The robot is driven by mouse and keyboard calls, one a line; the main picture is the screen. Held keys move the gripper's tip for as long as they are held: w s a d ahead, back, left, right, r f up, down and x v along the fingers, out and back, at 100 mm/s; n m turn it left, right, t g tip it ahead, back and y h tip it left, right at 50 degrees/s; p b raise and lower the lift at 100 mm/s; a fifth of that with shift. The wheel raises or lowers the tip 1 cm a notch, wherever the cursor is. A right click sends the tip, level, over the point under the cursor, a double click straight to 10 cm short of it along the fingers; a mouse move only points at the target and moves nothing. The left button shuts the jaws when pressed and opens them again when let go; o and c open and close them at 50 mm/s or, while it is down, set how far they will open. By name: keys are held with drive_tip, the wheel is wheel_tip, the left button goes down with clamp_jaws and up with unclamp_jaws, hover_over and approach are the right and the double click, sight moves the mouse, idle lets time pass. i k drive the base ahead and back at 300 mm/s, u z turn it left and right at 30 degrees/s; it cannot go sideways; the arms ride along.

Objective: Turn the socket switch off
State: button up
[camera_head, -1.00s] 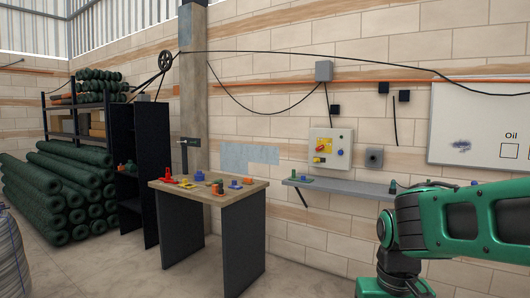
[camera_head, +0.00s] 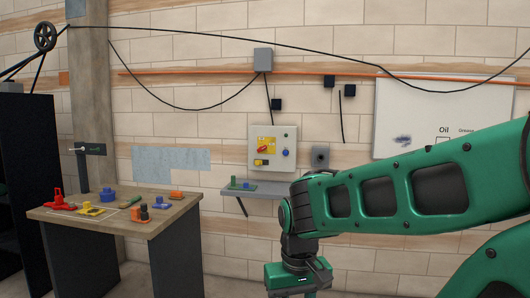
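A pale control box (camera_head: 274,149) hangs on the brick wall, upright, with a red rotary switch on a yellow plate (camera_head: 263,148), a blue round knob (camera_head: 285,152) and a smaller yellow part with a dark knob below. A grey square fixture (camera_head: 320,156) with a dark round centre, perhaps a socket, is on the wall just right of it. I cannot tell which of these is the socket switch, or its setting. My green arm reaches in from the right, its wrist pointing down at the bottom, below and in front of the shelf. My gripper's fingers are outside the picture.
A grey wall shelf (camera_head: 254,189) with small green and blue parts juts out below the box; my arm hides its right end. A table (camera_head: 172,215) with several coloured parts stands left. Black cables and small dark boxes (camera_head: 277,104) are on the wall. A whiteboard (camera_head: 400,115) hangs right.

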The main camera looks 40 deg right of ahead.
sight(261, 148)
drive_tip(key=z, duration=0.5)
drive_tip(key=i, duration=1.15)
drive_tip(key=z, duration=1.05)
drive_tip(key=i, duration=1.5)
drive_tip(key=u, duration=0.3)
